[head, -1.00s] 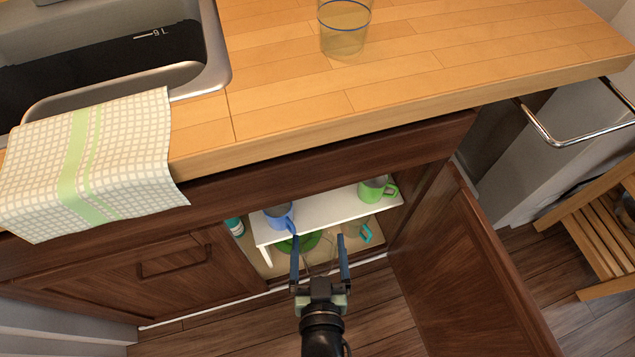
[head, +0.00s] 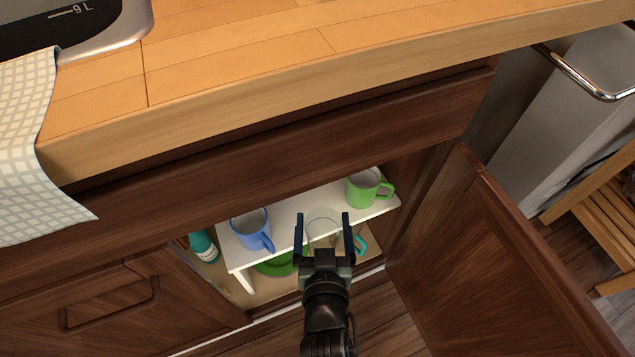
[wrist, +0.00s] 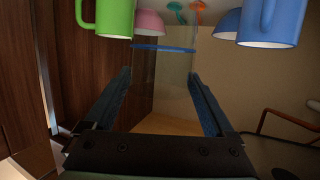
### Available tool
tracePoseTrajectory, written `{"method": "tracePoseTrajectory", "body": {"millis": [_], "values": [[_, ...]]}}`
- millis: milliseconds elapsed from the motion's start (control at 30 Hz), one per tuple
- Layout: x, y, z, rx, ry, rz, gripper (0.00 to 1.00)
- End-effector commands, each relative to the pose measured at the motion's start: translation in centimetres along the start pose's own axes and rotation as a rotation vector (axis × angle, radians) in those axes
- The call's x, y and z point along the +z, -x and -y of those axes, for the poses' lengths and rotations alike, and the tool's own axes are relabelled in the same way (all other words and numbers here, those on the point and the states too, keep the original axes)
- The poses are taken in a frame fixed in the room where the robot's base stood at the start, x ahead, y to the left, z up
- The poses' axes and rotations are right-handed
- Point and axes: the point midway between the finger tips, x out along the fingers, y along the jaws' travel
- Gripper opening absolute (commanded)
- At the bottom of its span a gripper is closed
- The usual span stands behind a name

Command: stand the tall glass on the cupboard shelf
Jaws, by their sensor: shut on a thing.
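My gripper (head: 322,216) is shut on a clear tall glass (head: 322,228), with one finger on each side of it. In the wrist view the glass (wrist: 162,85) stands between the fingers and shows a blue band. In the head view the glass overlaps the front edge of the white cupboard shelf (head: 291,213), between the two mugs. I cannot tell whether it touches the shelf. A blue mug (head: 251,227) stands on the shelf to the left, a green mug (head: 365,187) to the right. Both mugs also show in the wrist view, swapped in side.
The cupboard door (head: 490,255) stands open at the right. The wooden counter (head: 250,75) overhangs above. Bare shelf shows between the mugs.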

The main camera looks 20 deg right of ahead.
Motion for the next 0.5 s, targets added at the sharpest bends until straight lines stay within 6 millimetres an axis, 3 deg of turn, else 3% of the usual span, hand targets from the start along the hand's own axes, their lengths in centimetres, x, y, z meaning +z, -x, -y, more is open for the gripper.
{"method": "tracePoseTrajectory", "body": {"millis": [300,500], "values": [[-2.1,-7.2,0.1,-0.001,-0.001,-0.006,0.00],[-3.1,-10.4,0.0,0.000,0.000,-0.004,0.00]]}}
